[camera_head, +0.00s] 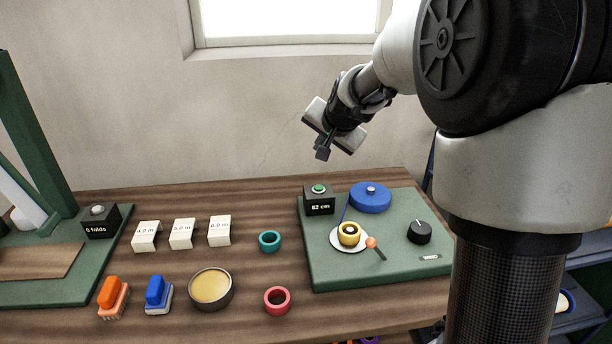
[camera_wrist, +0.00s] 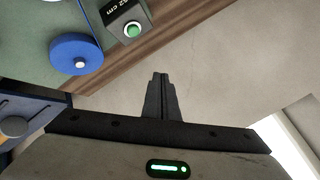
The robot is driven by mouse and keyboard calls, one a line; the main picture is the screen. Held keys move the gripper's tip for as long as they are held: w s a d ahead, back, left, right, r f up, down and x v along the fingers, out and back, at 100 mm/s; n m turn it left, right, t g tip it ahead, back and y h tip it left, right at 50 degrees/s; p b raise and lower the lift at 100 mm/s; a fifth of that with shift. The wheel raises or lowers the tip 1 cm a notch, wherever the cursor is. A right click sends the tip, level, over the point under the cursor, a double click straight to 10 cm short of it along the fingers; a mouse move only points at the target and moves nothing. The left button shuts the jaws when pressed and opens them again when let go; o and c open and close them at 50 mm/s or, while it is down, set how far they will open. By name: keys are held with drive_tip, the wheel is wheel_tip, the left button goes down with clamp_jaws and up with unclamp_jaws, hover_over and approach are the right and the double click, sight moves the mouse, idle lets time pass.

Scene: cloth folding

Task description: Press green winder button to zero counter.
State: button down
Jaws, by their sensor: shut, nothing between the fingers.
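The green winder button (camera_head: 319,188) sits on top of a dark counter box (camera_head: 320,205) that reads "62 cm". The box stands at the back left of the green winder board (camera_head: 320,270). In the wrist view the green button (camera_wrist: 134,29) and the counter box (camera_wrist: 116,14) show at the top. My gripper (camera_head: 322,153) is shut and empty, in the air above the button, apart from it. In the wrist view its closed fingers (camera_wrist: 160,78) lie below and right of the button.
On the board are a blue disc (camera_head: 370,198), a yellow ring on a white plate (camera_head: 349,235), a small lever (camera_head: 375,246) and a black knob (camera_head: 419,232). Left of it lie a teal ring (camera_head: 269,241) and a red ring (camera_head: 277,300). The wall (camera_head: 250,120) stands behind the table.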

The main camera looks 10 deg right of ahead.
sight(319, 188)
drive_tip(key=shift+w+d+f, duration=0.1)
drive_tip(key=shift+w+f, duration=0.2)
drive_tip(key=shift+w, duration=0.15)
wheel_tip(319, 188, down, 9)
drive_tip(key=b, duration=0.7)
drive_tip(key=shift+b, duration=0.3)
idle(1.6)
drive_tip(key=shift+f+b, duration=0.3)
drive_tip(key=shift+f, duration=0.05)
drive_tip(key=shift+f, duration=0.5)
idle(0.5)
drive_tip(key=shift+s+r, duration=0.1)
drive_tip(key=shift+r+p, duration=0.45)
drive_tip(key=shift+r, duration=0.35)
